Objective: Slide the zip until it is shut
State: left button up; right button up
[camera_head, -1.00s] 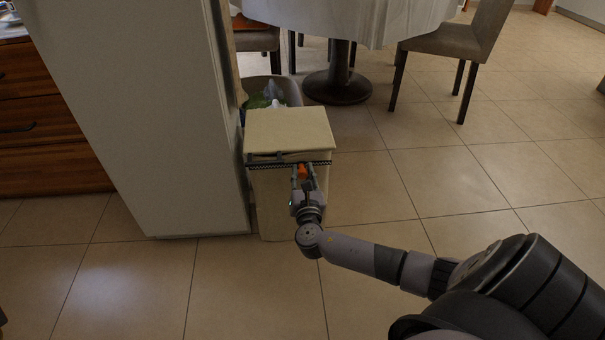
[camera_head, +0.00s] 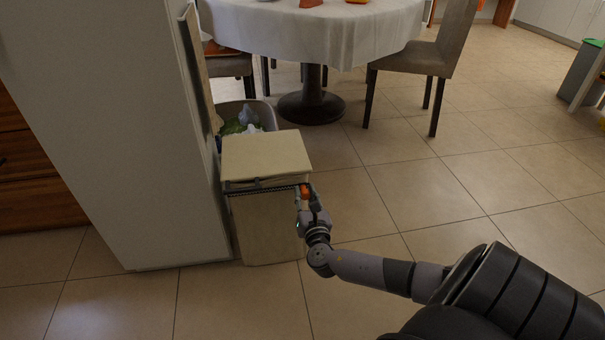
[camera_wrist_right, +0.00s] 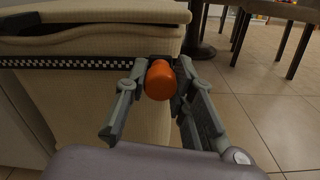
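A beige upright bag-like box (camera_head: 270,225) with a flap top (camera_head: 265,153) stands on the floor beside the tall pale panel. A black-and-white toothed zip track (camera_head: 262,190) runs across its front below the top; it also shows in the right wrist view (camera_wrist_right: 70,62). The orange zip pull (camera_head: 304,191) is at the track's right end, by the box's right front corner. My right gripper (camera_head: 308,196) has its fingers on both sides of the pull (camera_wrist_right: 160,80) and appears shut on it. My left gripper is out of view.
A tall pale cabinet (camera_head: 100,130) stands close on the left. A bin (camera_head: 248,112) with bags in it is behind the box. A round table with a white cloth (camera_head: 330,30) and a chair (camera_head: 415,60) stand farther back. Tiled floor to the right is clear.

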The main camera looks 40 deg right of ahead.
jog(key=shift+o, duration=1.2)
jog(key=shift+s+d, duration=0.15)
jog(key=shift+d, duration=0.15)
jog(key=shift+o, duration=0.7)
jog(key=shift+s+a, duration=0.1)
jog(key=shift+s, duration=0.25)
jog(key=v, duration=1.1)
jog(key=shift+a, duration=0.5)
jog(key=shift+w+f, duration=0.1)
